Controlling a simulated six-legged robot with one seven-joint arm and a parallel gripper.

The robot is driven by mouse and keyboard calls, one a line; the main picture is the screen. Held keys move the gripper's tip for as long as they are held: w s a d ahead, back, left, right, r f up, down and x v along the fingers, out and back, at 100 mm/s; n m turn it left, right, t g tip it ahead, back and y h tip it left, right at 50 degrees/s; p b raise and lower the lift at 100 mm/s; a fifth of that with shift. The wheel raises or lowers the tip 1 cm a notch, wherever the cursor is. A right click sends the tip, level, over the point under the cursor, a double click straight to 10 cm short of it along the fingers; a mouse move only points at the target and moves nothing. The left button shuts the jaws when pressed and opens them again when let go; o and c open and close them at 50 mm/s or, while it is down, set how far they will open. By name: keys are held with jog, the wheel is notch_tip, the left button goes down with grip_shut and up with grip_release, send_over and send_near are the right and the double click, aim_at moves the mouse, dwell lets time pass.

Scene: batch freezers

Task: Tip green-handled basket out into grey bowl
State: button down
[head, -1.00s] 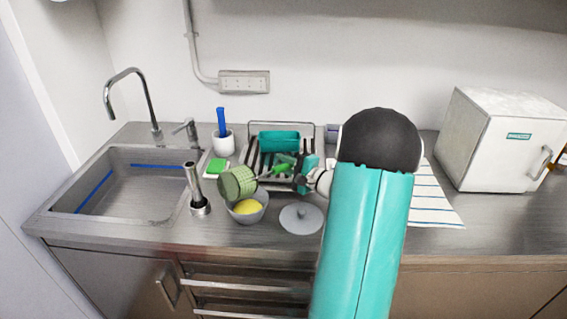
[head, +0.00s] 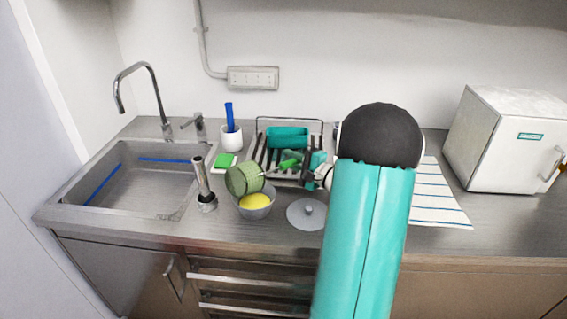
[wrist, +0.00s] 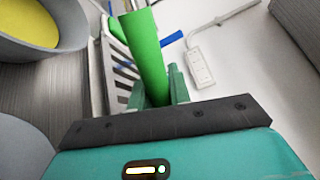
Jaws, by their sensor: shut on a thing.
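My gripper (wrist: 162,97) is shut on the green handle (wrist: 147,52) of the basket. In the head view the green basket (head: 244,179) is tilted on its side above the grey bowl (head: 257,213), with its round end turned toward the camera. Something yellow (head: 254,202) lies in the bowl. The bowl also shows at the upper left of the wrist view (wrist: 25,52). Whether anything is still in the basket cannot be seen. My gripper in the head view (head: 304,164) is to the right of the bowl and partly hidden by my arm.
A grey lid (head: 306,214) lies right of the bowl. A metal cylinder (head: 202,180) stands left of it, beside the sink (head: 120,190). Behind are a dish rack (head: 262,160), a green sponge (head: 225,160) and a white cup (head: 231,138). A white box (head: 500,140) stands at right.

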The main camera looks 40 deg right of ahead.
jog(key=a+r+n, duration=0.3)
jog(key=r+n, duration=0.2)
jog(key=r, duration=0.2)
jog(key=a+r+n, duration=0.3)
jog(key=r+n, duration=0.2)
jog(key=r, duration=0.3)
jog(key=s+a+r+n, duration=0.2)
jog(key=a+r+n, duration=0.3)
jog(key=a+n, duration=0.6)
jog(key=shift+a, duration=0.55)
jog(key=shift+s+r, duration=0.1)
jog(key=shift+s, duration=0.05)
dwell(0.5)
